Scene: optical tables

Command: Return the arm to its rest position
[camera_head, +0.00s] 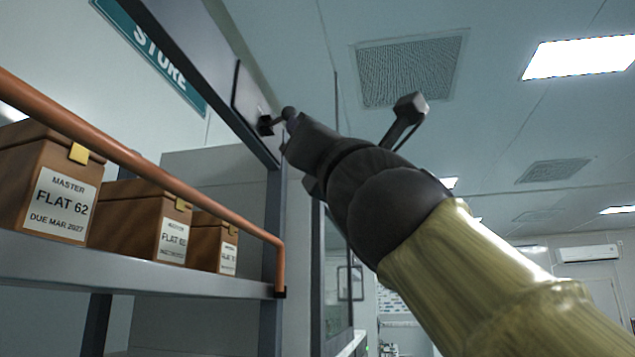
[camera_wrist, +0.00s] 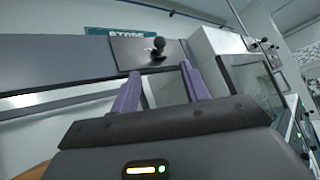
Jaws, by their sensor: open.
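My arm reaches up from the lower right in the head view, with a yellow sleeve and a dark wrist. The plate (camera_wrist: 128,53) and the knob (camera_wrist: 158,43) lie just beyond the fingertips. I cannot tell whether the fingers touch the plate. The fingers are hard to make out in the head view.
A shelf (camera_head: 140,276) with a copper-coloured rail (camera_head: 150,160) holds several brown boxes (camera_head: 130,218) on the left, close to my arm. A green STORE sign (camera_head: 160,55) hangs above. A glass-fronted cabinet (camera_wrist: 252,82) stands to the right. The space under the ceiling at right looks clear.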

